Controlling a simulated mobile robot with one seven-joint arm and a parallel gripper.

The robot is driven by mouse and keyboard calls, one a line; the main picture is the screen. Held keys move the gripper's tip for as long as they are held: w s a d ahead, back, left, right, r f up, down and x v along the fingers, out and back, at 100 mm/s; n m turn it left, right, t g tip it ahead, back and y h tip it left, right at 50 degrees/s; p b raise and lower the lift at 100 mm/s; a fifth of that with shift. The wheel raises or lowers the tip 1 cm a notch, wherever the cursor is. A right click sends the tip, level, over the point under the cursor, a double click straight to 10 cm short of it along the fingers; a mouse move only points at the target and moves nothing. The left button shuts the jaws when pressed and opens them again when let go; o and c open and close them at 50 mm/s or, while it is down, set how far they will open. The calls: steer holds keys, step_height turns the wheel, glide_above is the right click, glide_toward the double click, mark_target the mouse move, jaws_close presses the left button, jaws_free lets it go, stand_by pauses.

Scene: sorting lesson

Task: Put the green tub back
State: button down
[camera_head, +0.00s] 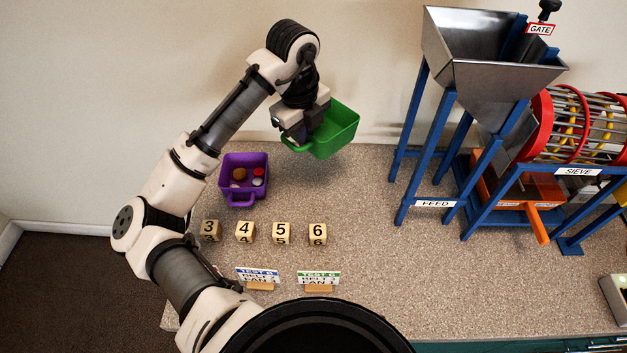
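The green tub (341,132) is at the upper middle of the head view, near the table's back edge and against the wall in the picture. It is turned at an angle, with its handle toward the lower left. My gripper (300,136) is at the tub's handle side and appears shut on it; the fingertips are mostly hidden. The tub looks larger than the purple one and seems held above the table, though its exact height cannot be told. No contents show in the part of its inside that I see.
A purple tub (243,160) with several small round pieces stands left of the green tub. Numbered blocks (281,232) and two label cards (318,279) stand in front. A hopper on a blue frame (447,150) and a sieve drum (580,125) fill the right. The middle table (365,225) is clear.

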step_height(320, 180, down, 18)
steer(key=shift+s+r+p, duration=0.1)
steer(key=shift+p, duration=1.05)
steer(key=shift+f, duration=0.2)
steer(key=c, duration=1.7)
jaws_free()
steer(key=r, duration=0.4)
steer(key=r+b, duration=0.1)
steer(key=r, duration=0.7)
steer(key=shift+s+a+r+b, duration=0.15)
steer(key=shift+s+a+b, duration=0.15)
steer(key=shift+s+a, duration=0.1)
